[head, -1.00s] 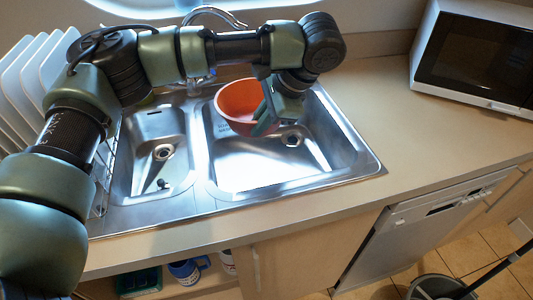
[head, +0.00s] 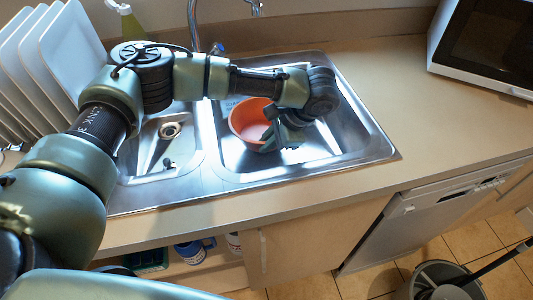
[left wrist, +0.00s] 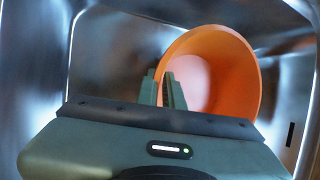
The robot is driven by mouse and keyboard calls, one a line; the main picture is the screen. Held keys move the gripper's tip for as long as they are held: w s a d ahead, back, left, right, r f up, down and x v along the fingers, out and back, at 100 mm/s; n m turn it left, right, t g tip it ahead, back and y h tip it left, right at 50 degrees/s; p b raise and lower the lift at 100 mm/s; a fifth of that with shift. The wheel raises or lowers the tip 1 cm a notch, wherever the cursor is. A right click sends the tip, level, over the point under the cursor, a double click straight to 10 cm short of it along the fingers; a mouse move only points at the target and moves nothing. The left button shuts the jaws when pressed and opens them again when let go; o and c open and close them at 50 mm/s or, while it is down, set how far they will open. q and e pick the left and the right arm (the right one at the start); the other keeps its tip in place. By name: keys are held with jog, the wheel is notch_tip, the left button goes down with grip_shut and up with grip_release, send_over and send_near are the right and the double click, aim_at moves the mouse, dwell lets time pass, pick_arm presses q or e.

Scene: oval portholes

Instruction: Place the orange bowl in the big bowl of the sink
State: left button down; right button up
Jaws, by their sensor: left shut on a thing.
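The orange bowl (head: 247,119) is inside the big bowl of the sink (head: 328,140), the right-hand basin, toward its left side. It is tilted in the left wrist view (left wrist: 238,62), its opening partly facing the camera. My left gripper (head: 273,136) reaches down into this basin and is shut on the bowl's rim; its fingers (left wrist: 164,88) meet the rim at the bowl's left in the wrist view. Whether the bowl's underside touches the basin floor is hidden. My right gripper is not in view.
The small sink basin (head: 165,150) lies to the left, with the faucet (head: 194,22) behind. White plates (head: 62,50) stand in a rack at the far left. A microwave (head: 485,50) sits at the back right. The counter (head: 420,125) right of the sink is clear.

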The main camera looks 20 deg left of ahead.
pick_arm(q)
jog(key=shift+f, duration=2.4)
jog(key=c, duration=1.5)
grip_release()
jog(key=shift+f, duration=0.1)
jog(key=shift+c, duration=0.2)
jog(key=v, duration=1.2)
jog(key=shift+w, duration=0.1)
